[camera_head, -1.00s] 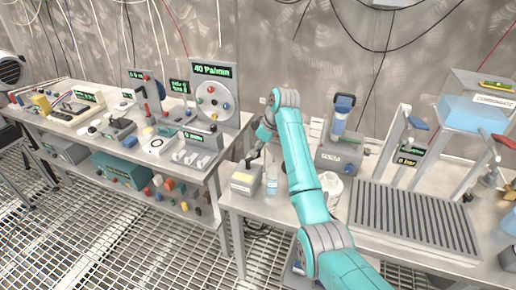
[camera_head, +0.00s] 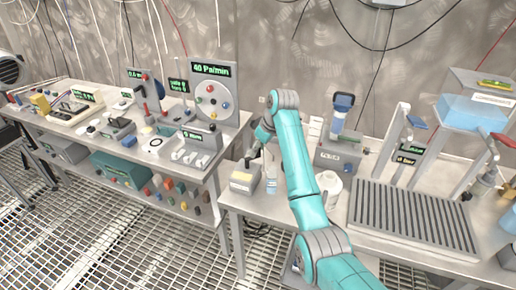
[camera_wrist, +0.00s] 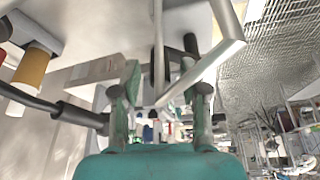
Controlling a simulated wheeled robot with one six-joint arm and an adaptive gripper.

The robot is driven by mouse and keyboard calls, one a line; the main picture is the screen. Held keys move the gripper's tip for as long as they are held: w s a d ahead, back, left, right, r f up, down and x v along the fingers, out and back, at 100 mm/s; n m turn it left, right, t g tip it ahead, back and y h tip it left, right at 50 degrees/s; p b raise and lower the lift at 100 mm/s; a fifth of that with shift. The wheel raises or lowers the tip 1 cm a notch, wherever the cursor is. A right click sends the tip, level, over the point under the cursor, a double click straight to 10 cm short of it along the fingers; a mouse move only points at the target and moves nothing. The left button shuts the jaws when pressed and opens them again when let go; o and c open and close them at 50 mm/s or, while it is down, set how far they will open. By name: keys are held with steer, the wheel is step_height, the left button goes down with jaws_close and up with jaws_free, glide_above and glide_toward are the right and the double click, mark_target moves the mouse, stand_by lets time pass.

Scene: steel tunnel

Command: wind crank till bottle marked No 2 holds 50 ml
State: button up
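In the head view a small pale grey box (camera_head: 244,180) with a label and a dark part on top stands at the left end of the near bench. A clear bottle (camera_head: 271,184) with a bluish lower part stands just right of it; its marking and level are too small to read. My gripper (camera_head: 254,154) is above the box, partly hidden by my arm. In the wrist view its teal fingers (camera_wrist: 161,95) are apart, with background visible between them. A bent metal bar (camera_wrist: 205,72) crosses in front of the right finger and ends between them. I cannot tell any contact.
A white jar (camera_head: 330,188) and a grey device with a blue-topped column (camera_head: 340,120) stand right of my arm. A ribbed grey tray (camera_head: 412,215) fills the bench further right. The left bench (camera_head: 205,172) carries a dial panel reading 40 Pa/min (camera_head: 211,95) and several instruments.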

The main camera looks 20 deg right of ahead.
steer(key=shift+v, duration=3.75)
steer(key=shift+w, duration=0.1)
